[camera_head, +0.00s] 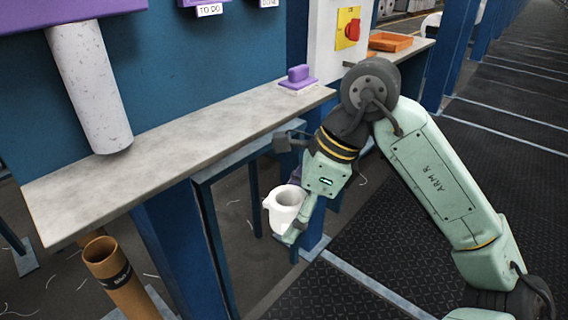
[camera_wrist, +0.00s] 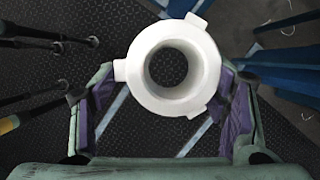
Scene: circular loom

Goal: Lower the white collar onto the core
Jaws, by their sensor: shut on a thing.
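The white collar (camera_head: 284,208) is a short hollow ring with small lugs on its outside. My gripper (camera_head: 298,220) is shut on it and holds it in the air in front of the bench. In the wrist view the collar (camera_wrist: 140,70) sits between the purple-padded fingers (camera_wrist: 168,105), and I see dark floor through its hole. A brown hollow tube (camera_head: 110,275) with a dark band stands slightly tilted at the lower left. It looks like the core; its open top faces up. The collar is well to its right, apart from it. The tube's foot is out of view.
A grey bench top (camera_head: 180,150) on blue legs runs between the tube and the back panel. A speckled white roll (camera_head: 90,90) hangs over its left part. A purple block (camera_head: 298,77) and an orange tray (camera_head: 390,42) lie farther along. Dark floor lies open at right.

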